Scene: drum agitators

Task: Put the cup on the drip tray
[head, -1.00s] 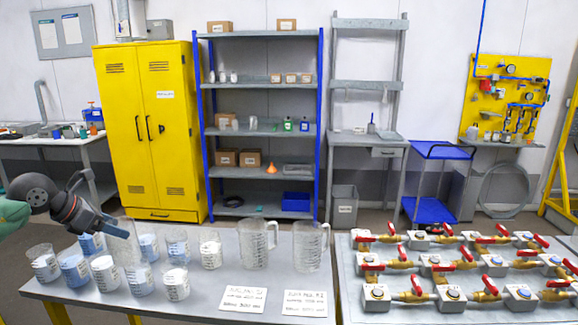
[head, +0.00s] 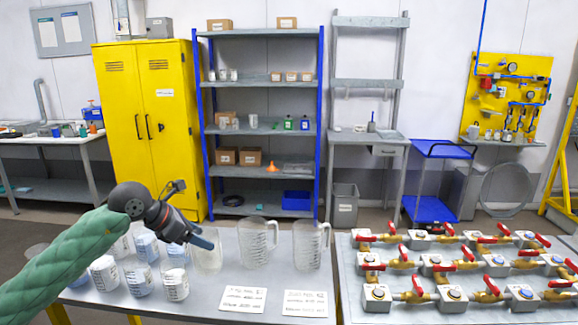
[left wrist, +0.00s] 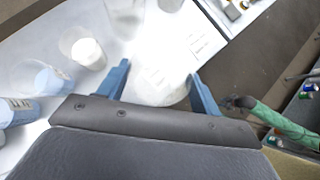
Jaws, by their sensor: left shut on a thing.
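My left gripper (head: 205,242) is shut on a clear cup (head: 208,259) with a faint print, over the left table. In the left wrist view the blue fingers (left wrist: 162,88) stand on either side of the clear cup (left wrist: 162,78). The cup looks empty; whether it touches the table I cannot tell. I cannot pick out a drip tray for certain. A green-sleeved arm of mine ends in a dark part (left wrist: 238,102) at the right of the wrist view; its fingers are too small to read.
Several cups with white or blue contents, such as this cup (head: 175,284), stand left of the held cup. Clear jugs (head: 256,247) (head: 308,248) stand to its right, with cards (head: 243,300) in front. Red-handled valves (head: 437,264) fill the right table.

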